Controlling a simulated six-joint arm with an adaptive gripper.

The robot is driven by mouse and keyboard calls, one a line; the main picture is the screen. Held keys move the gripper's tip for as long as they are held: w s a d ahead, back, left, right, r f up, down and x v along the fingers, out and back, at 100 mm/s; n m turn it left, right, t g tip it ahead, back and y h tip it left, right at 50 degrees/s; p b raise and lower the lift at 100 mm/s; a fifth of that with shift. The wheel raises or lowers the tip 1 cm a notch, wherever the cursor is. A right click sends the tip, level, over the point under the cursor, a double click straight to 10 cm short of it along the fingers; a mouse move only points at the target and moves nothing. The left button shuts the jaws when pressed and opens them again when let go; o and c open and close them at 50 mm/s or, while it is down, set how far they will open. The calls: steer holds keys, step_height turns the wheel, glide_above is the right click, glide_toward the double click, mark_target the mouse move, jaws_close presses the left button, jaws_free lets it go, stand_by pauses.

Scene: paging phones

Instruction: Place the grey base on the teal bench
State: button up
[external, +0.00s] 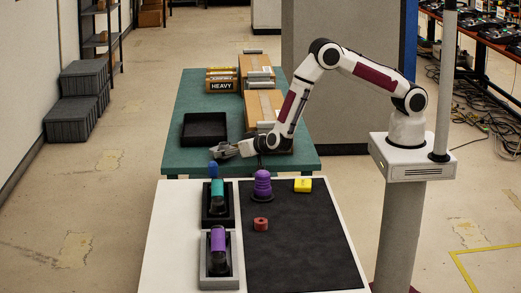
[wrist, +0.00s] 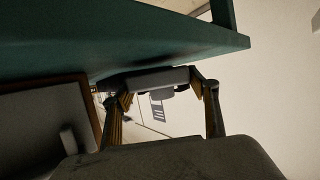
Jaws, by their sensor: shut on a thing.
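My gripper (external: 226,151) reaches down to the left, near the front edge of the teal bench (external: 190,158). In the wrist view its fingers (wrist: 160,88) are spread and shut on a grey piece, which I take to be the grey base (wrist: 148,78). The piece spans the gap between the fingertips, with a paler round part below it. In the external view the gripper and grey piece blend together, so the piece's full shape is unclear. The bench also shows along the top of the wrist view (wrist: 150,35). I cannot tell whether the piece touches the bench.
The bench holds a black tray (external: 204,114) and cardboard boxes (external: 262,105). On the white table (external: 160,230) stand a teal item (external: 217,188), a purple handset (external: 218,240) in a grey tray (external: 234,278), a purple peg (external: 262,185), a yellow block (external: 303,185) and a red ring (external: 261,224).

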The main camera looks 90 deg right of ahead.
steer(key=shift+f, duration=0.55)
steer(key=shift+f, duration=0.2)
steer(key=o, duration=1.3)
steer(key=shift+o, duration=0.2)
steer(key=shift+r, duration=0.2)
steer(key=v, duration=1.2)
steer(key=shift+f, duration=0.15)
